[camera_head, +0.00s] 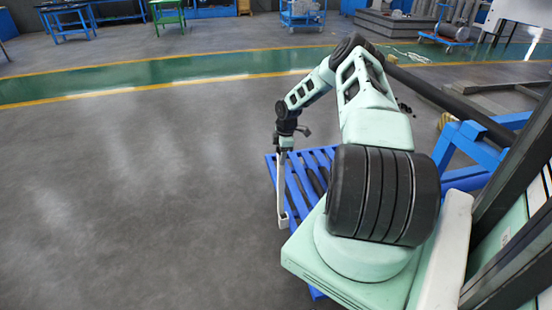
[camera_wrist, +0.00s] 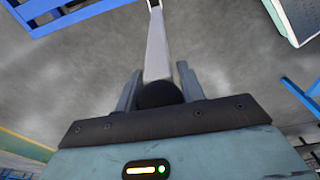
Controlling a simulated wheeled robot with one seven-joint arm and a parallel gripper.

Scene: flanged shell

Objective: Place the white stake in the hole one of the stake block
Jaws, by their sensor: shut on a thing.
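The white stake (camera_head: 282,185) hangs almost upright below my gripper (camera_head: 284,146) in the head view, its lower end in front of a blue slatted rack. In the wrist view my gripper (camera_wrist: 158,80) is shut on the white stake (camera_wrist: 157,45), with a dark finger on each side. The stake runs away from the fingers to the top edge, where a small fork or hook shape shows at its far end. A dark rounded piece sits at its near end between the fingers. I cannot make out the stake block or its holes in either view.
The blue slatted rack (camera_head: 308,165) lies beside and partly behind my arm. A blue frame (camera_head: 470,150) stands to the right. Open grey floor (camera_head: 140,180) fills the left. A green lane (camera_head: 150,78) crosses behind, with blue and green tables (camera_head: 167,12) farther back.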

